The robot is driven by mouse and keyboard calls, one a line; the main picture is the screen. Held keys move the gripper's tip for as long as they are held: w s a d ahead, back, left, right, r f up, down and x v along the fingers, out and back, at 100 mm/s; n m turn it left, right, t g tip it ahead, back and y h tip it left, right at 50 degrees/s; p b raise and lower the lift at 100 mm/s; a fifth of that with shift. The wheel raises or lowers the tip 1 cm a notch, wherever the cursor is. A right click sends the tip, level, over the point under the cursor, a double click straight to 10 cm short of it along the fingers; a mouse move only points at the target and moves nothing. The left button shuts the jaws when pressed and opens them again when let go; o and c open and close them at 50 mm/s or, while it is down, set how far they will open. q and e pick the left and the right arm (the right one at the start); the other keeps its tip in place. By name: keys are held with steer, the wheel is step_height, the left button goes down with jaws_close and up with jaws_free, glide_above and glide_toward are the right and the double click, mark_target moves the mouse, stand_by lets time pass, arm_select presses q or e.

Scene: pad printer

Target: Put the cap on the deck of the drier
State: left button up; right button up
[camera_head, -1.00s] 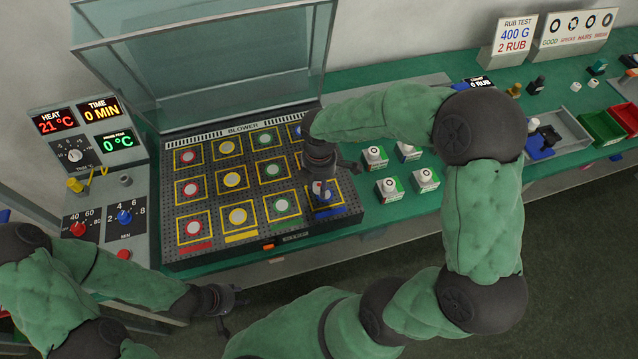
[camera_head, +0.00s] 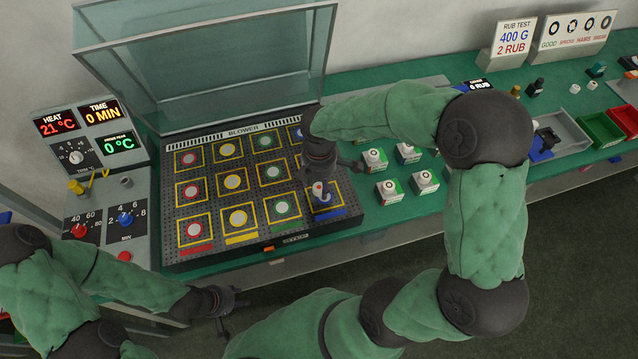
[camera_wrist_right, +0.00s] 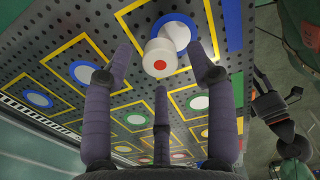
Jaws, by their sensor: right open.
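The cap (camera_wrist_right: 162,58) is a small white cylinder with a red dot. In the right wrist view it stands on a blue-ringed spot of the drier's perforated deck (camera_wrist_right: 130,38). In the head view the cap (camera_head: 321,190) is at the front right square of the deck (camera_head: 292,232), partly hidden by my right gripper (camera_head: 320,180). My right gripper (camera_wrist_right: 163,75) is open, its fingers spread and apart from the cap. My left gripper (camera_head: 232,308) hangs in front of the drier, empty, with its fingers apart; it also shows in the wrist view (camera_wrist_right: 280,95).
The drier's glass hood (camera_head: 200,65) stands raised behind the deck. A control panel (camera_head: 90,135) is at the left. Several white-topped boxes (camera_head: 390,190) stand right of the deck. A grey tray (camera_head: 565,132) and red and green bins (camera_head: 602,128) are further right.

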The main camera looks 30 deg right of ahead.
mark_target(319, 187)
step_height(319, 187, up, 10)
steer(key=p, duration=0.2)
steer(key=shift+r+p, duration=0.25)
steer(key=shift+p, duration=0.05)
